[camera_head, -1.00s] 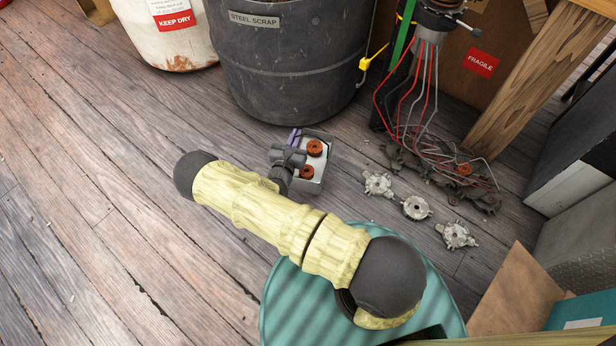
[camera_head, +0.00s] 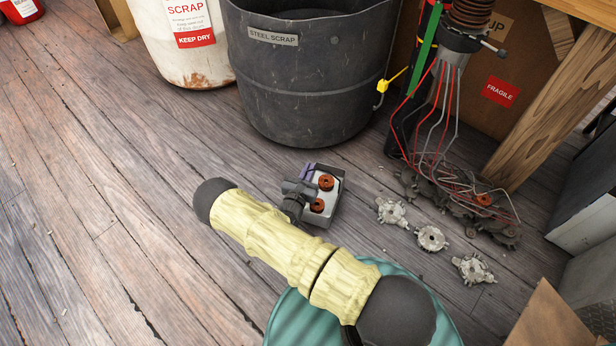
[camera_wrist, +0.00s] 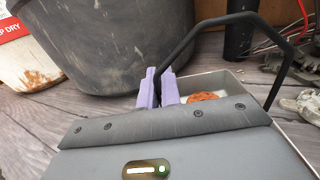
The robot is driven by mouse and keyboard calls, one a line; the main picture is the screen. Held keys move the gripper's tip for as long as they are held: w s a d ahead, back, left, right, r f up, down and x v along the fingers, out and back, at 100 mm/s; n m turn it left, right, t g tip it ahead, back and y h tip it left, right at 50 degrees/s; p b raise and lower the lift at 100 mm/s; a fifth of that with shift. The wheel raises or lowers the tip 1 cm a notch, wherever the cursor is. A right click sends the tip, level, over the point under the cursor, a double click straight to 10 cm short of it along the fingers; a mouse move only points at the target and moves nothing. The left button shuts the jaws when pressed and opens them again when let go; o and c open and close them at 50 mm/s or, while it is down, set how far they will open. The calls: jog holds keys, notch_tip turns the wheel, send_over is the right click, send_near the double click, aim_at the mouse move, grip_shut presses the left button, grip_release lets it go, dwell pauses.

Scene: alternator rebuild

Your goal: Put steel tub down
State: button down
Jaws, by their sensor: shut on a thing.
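The steel tub (camera_head: 331,217) is a small grey open box with copper-coloured coils (camera_head: 326,182) inside. It is at or just above the wooden floor in front of the steel scrap bin; I cannot tell if it touches. My gripper (camera_head: 306,172) has purple fingers at the tub's far left side. In the wrist view the fingers (camera_wrist: 158,88) are close together on the tub's black bar handle (camera_wrist: 226,19), which arches over the tub (camera_wrist: 220,78). One coil (camera_wrist: 206,97) shows there. My forearm and wrist hide part of the tub.
The dark steel scrap bin (camera_head: 300,90) stands just behind the tub. Several grey metal rotor pieces (camera_head: 431,238) lie to its right, near a stand with hanging wires (camera_head: 445,110). A teal round surface (camera_head: 290,320) is in front. Floor at the left is clear.

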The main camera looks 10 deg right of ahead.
jog(key=shift+f+b, duration=0.85)
jog(key=shift+f, duration=0.7)
jog(key=c, duration=1.6)
grip_release()
jog(key=p+v, duration=0.5)
jog(key=v, duration=0.6)
jog(key=shift+a, duration=0.15)
jog(key=shift+s+a, duration=0.2)
jog(key=shift+s, duration=0.25)
